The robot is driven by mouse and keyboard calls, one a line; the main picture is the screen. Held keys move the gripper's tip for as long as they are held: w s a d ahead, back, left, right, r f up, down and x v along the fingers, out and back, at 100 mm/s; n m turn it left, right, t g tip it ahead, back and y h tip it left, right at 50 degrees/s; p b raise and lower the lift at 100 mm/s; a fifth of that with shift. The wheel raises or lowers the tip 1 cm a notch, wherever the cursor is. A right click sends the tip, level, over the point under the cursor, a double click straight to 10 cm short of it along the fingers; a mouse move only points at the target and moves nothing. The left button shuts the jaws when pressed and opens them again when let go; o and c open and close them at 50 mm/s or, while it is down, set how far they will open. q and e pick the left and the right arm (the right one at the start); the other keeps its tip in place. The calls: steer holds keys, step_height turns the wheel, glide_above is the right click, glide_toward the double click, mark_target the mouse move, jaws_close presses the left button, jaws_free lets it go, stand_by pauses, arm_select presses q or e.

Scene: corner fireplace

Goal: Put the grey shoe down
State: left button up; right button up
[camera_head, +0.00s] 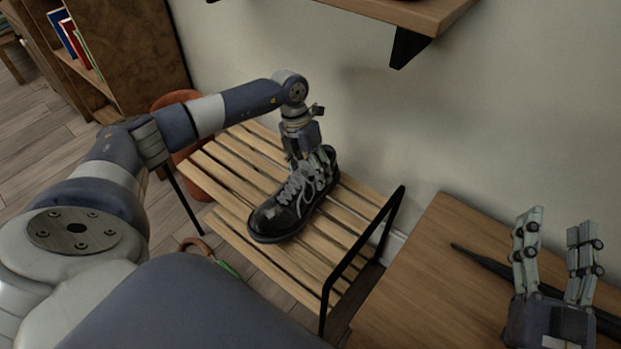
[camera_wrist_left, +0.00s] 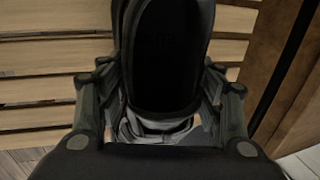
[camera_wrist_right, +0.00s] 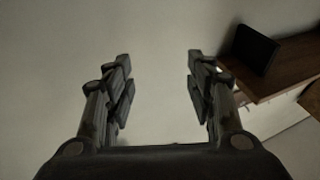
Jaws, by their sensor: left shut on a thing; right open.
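The shoe (camera_head: 290,205) looks black and dark grey with pale laces. It is at the slatted wooden rack (camera_head: 232,158), its toe pointing toward the lower left; whether its sole touches the slats I cannot tell. My left gripper (camera_head: 310,160) comes down from above and is shut on the shoe near its opening. In the left wrist view the dark shoe (camera_wrist_left: 165,50) fills the space between the fingers of my left gripper (camera_wrist_left: 160,95). My right gripper (camera_head: 555,235) is open and empty at the lower right, above a wooden table. It also shows empty in the right wrist view (camera_wrist_right: 160,75).
The rack has a black metal end frame (camera_head: 362,262) on its right. The wooden table (camera_head: 440,265) at the right bears a long dark object (camera_head: 480,260). A shelf (camera_head: 420,12) juts from the wall above. A bookcase (camera_head: 130,45) stands at the back left.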

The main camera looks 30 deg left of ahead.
arm_select(q)
steer(key=shift+x, duration=0.8)
steer(key=shift+a+f, duration=0.1)
steer(key=shift+a, duration=0.1)
steer(key=o, duration=1.5)
steer(key=shift+f, duration=0.1)
arm_select(e)
steer(key=r+t, duration=0.1)
steer(key=s+r, duration=0.1)
steer(key=r, duration=0.1)
steer(key=shift+s+a+r+t+y, duration=0.1)
steer(key=shift+t+y, duration=0.3)
